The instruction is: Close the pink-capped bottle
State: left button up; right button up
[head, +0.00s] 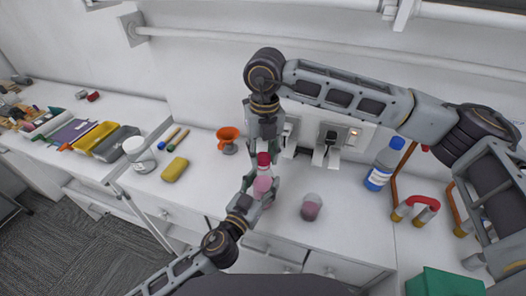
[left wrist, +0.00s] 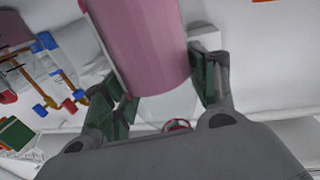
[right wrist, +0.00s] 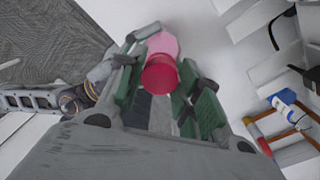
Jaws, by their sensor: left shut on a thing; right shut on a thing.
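The bottle (head: 262,185) holds pink contents and stands between the fingers of my left gripper (head: 261,192), which is shut on it. It fills the top of the left wrist view (left wrist: 150,45), pink with a clear band at its end. The deep pink cap (head: 263,159) is between the fingers of my right gripper (head: 264,154), shut on it from above. In the right wrist view, the cap (right wrist: 159,73) lines up with the pink bottle (right wrist: 163,43) beyond it. I cannot tell whether cap and bottle touch; fingers hide the join.
A jar with pink contents (head: 311,207) stands just right of the bottle. An orange funnel (head: 228,139) and a yellow sponge (head: 175,169) lie to the left. A blue-capped bottle (head: 384,164) and red-handled pipework (head: 415,208) are at the right. The front middle counter is mostly clear.

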jog(key=shift+f, duration=0.3)
pick_arm(q)
grip_shut()
pick_arm(e)
jog(key=m, duration=0.5)
jog(key=shift+m, duration=0.4)
jog(key=m, duration=1.1)
jog(key=shift+d+m, duration=0.1)
jog(key=shift+m, duration=0.8)
jog(key=shift+s+a+m, duration=0.2)
jog(key=shift+a+m, duration=0.15)
jog(key=shift+m, duration=0.65)
pick_arm(q)
jog(key=shift+s, duration=0.1)
pick_arm(e)
jog(key=shift+m, duration=0.6)
jog(key=shift+w+d+m, duration=0.1)
jog(key=shift+d+m, duration=0.15)
jog(key=shift+m, duration=0.15)
